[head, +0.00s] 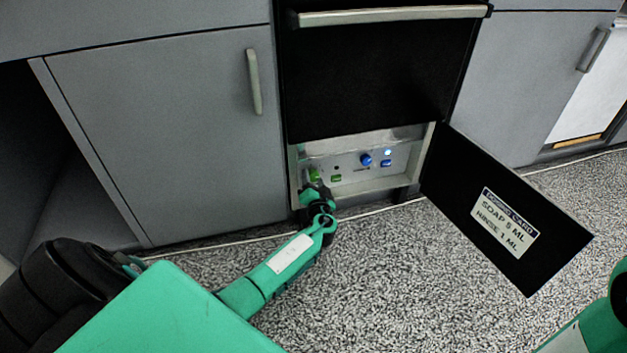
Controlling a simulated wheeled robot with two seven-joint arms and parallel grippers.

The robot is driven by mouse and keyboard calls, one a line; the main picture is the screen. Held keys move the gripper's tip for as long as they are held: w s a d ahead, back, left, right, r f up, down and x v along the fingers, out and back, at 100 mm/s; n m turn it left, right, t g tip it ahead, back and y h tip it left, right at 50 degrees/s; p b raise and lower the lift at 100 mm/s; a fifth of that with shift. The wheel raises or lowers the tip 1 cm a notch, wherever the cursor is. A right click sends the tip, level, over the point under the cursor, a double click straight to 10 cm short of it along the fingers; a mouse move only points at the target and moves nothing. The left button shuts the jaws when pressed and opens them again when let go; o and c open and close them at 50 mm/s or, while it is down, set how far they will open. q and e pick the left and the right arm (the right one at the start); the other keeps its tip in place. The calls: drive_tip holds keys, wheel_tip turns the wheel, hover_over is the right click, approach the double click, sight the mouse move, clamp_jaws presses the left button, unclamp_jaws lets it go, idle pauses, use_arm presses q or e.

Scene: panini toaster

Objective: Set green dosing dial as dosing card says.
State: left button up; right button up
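The green dosing dial (314,174) is at the left end of a pale control panel (347,163) in the low opening of the black appliance. My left gripper (313,187) is right at the dial and covers part of it. I cannot tell whether its fingers touch or close on the dial. The dial's setting is too small to read. A small green window (336,178) is just right of it. The dosing card (504,222) on the open black flap appears to read "SOAP 5 ML, RINSE 1 ML". My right gripper is out of view.
A blue dial (366,159) with a blue window (386,163) and a lit blue light (388,152) are further right on the panel. The open flap (460,180) sticks out to the right. Grey cabinets (165,130) flank the appliance. The speckled floor (390,290) in front is clear.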

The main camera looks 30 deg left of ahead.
use_arm(q)
drive_tip(key=c, duration=0.7)
